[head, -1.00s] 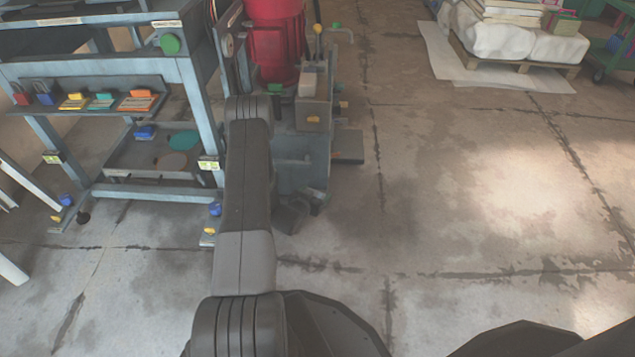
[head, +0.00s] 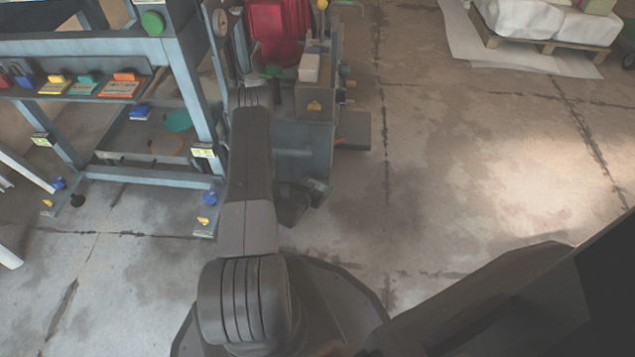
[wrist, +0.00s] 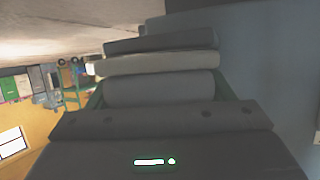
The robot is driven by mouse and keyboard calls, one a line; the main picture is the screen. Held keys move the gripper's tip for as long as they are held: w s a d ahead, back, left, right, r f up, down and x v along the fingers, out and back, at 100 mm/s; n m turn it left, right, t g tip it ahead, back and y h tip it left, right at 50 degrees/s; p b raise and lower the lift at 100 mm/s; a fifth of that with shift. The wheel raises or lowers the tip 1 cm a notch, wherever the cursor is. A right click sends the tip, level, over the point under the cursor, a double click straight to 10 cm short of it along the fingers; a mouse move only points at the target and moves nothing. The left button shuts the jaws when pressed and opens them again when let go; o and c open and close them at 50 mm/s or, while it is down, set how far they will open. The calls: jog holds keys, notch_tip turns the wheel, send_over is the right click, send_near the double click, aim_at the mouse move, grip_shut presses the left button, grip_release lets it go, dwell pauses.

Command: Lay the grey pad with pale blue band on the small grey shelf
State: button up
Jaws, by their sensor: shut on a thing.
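My gripper (wrist: 165,120) shows in the wrist view as a dark housing with a white and green light; its fingertips are hidden. Just beyond it are grey and pale bands lying crosswise, which look like the grey pad with pale band (wrist: 157,65). The pale part looks cream here, not clearly blue.
A blue-grey rack (head: 140,48) stands on the left, with a ledge of coloured-handled pieces and a lower tray (head: 125,172) holding round discs. A pallet (head: 560,48) lies at the upper right. The floor between is clear.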

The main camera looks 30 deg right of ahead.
jog(key=o, duration=1)
jog(key=shift+f, duration=0.1)
jog(key=shift+p+v, duration=2.3)
jog(key=shift+v, duration=3.8)
